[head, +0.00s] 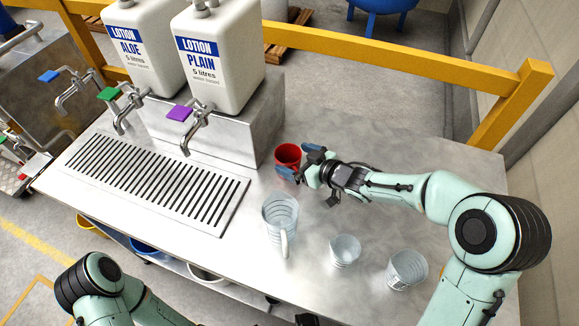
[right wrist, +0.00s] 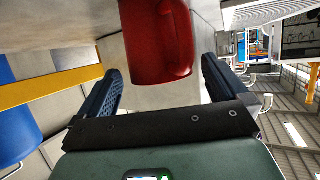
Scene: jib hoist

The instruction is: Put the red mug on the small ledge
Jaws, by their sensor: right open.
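The red mug (head: 287,156) stands on the steel counter, right of the steel block under the lotion containers. My right gripper (head: 300,162) is at the mug, reaching in from the right. In the right wrist view the red mug (right wrist: 158,42) sits between the two spread fingers of the right gripper (right wrist: 162,66). A gap shows beside each finger, and the mug's handle is on its right side. I cannot make out which surface is the small ledge.
A clear jug (head: 280,222) and two clear cups (head: 345,251) (head: 407,269) stand on the counter (head: 330,202) near my right arm. A slotted drain grate (head: 150,181) and lotion dispensers (head: 222,62) are to the left. A yellow rail (head: 400,53) runs behind.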

